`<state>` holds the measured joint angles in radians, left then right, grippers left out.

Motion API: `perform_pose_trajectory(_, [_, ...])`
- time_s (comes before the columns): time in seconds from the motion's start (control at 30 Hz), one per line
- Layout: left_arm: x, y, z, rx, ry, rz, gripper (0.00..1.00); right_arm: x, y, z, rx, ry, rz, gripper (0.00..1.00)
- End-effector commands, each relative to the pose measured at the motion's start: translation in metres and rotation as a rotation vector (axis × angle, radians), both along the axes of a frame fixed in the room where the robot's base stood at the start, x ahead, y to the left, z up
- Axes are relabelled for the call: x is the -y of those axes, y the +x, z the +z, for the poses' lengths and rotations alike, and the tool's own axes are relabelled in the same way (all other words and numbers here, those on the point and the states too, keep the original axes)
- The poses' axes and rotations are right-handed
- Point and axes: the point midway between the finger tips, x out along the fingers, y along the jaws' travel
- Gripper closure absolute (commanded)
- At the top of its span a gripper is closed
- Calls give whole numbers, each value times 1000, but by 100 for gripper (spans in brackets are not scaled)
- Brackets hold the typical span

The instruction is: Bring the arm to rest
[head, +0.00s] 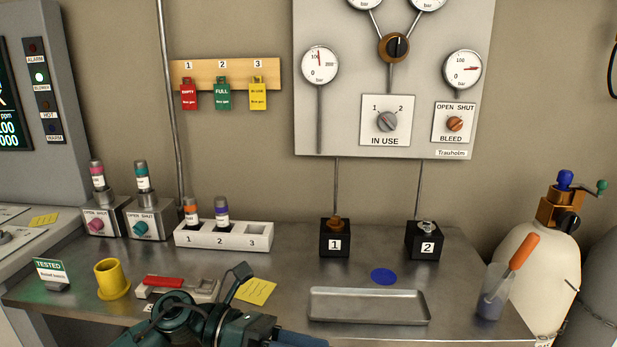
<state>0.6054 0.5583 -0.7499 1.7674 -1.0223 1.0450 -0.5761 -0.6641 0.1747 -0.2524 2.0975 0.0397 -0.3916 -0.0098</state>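One of my arms, dark green and black, crosses the bottom edge left of centre in the head view, low in front of the bench. It appears to be my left arm. A dark, finger-like part stands up from it, possibly my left gripper (236,284), near a yellow note (257,291). Its fingertips cannot be made out, so I cannot tell whether it is open or shut, and no held object shows. My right gripper is not in view.
The steel bench (290,275) carries a yellow cup (112,279), a red-topped device (165,282) close to the arm, a white rack (225,238), black blocks (335,240), an empty tray (368,308) and a beaker (492,293). A gauge panel (345,115) is behind.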

Motion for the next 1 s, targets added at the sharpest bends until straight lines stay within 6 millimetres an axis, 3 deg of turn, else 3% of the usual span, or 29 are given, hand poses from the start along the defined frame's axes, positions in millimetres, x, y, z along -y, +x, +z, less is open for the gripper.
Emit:
perform_pose_trajectory(0.1, [11, 0, 16, -363, -276, 178, 53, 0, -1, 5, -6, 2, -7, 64])
perform_pose_trajectory(0.23, [-6, 19, 11, -796, -540, 395, 53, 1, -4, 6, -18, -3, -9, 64])
perform_pose_trajectory(0.37, [-42, 32, -29, -1256, -768, 629, 53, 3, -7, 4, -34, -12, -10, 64])
perform_pose_trajectory(0.43, [-65, 29, -64, -1510, -879, 761, 53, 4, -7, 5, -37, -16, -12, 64])
perform_pose_trajectory(0.6, [-113, -16, -162, -2082, -1101, 1075, 53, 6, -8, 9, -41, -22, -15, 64])
perform_pose_trajectory(0.7, [-128, -52, -201, -2311, -1182, 1210, 53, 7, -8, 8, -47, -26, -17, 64])
perform_pose_trajectory(0.8, [-136, -80, -225, -2458, -1230, 1299, 53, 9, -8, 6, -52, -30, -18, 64])
perform_pose_trajectory(0.9, [-140, -96, -237, -2534, -1252, 1347, 53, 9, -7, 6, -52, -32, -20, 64])
perform_pose_trajectory(0.93, [-140, -98, -239, 2540, 1253, -1352, 53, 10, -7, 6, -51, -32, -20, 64])
perform_pose_trajectory(1.0, [-141, -101, -241, 2528, 1245, -1346, 53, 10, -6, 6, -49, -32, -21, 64])
